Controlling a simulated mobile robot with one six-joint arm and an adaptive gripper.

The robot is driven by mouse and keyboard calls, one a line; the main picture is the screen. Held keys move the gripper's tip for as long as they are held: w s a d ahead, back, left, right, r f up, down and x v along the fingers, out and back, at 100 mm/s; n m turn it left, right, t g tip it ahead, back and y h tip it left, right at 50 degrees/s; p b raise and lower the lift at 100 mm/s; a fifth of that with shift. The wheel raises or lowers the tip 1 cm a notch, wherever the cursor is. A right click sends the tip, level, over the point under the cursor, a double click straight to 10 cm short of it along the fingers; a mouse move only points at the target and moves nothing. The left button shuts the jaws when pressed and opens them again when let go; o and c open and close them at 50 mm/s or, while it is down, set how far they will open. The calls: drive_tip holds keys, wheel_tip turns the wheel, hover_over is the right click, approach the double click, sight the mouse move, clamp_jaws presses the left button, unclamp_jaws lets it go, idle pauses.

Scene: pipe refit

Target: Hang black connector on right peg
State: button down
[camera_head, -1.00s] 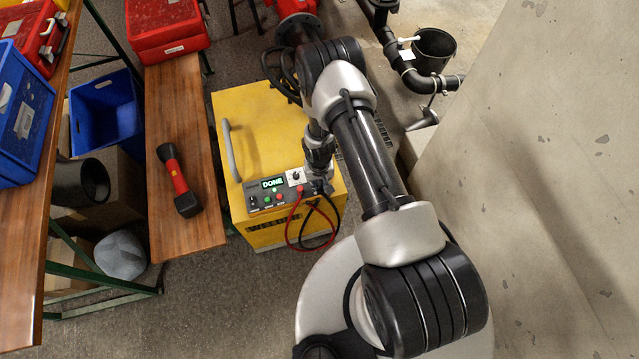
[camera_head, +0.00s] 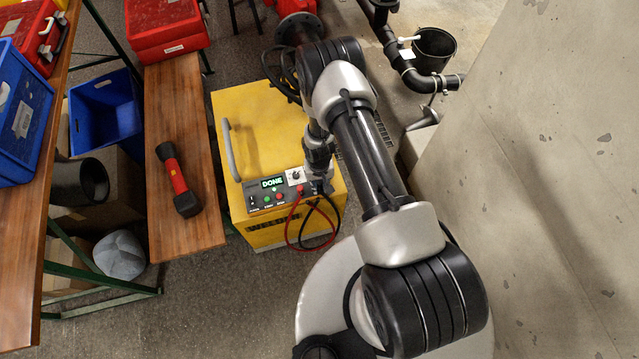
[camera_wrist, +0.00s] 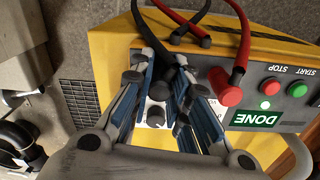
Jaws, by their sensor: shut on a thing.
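The black connector (camera_wrist: 170,74) with its black cable is between my gripper's blue-padded fingertips in the wrist view. My gripper (camera_wrist: 166,62) is shut on it, just over the yellow welder's panel. In the head view my gripper (camera_head: 320,183) is at the panel's right end, and the black connector is mostly hidden there. The red connector (camera_wrist: 226,86) is on the panel beside my gripper, with a red cable; it also shows in the head view (camera_head: 300,190). The right peg cannot be made out. Whether the black connector touches the panel cannot be told.
The yellow welder (camera_head: 250,120) has a lit DONE display (camera_head: 272,183), buttons and a white knob plate (camera_head: 295,176). Red and black cables loop in front of it. A bench (camera_head: 185,110) with a red-black torch (camera_head: 177,180) stands left. A concrete wall (camera_head: 540,180) rises right.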

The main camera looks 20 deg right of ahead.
drive_tip(key=c, duration=1.4)
unclamp_jaws()
drive_tip(key=shift+c, duration=0.2)
drive_tip(key=shift+o, duration=0.8)
drive_tip(key=shift+r+p, duration=2.45)
drive_tip(key=shift+r, duration=1.3)
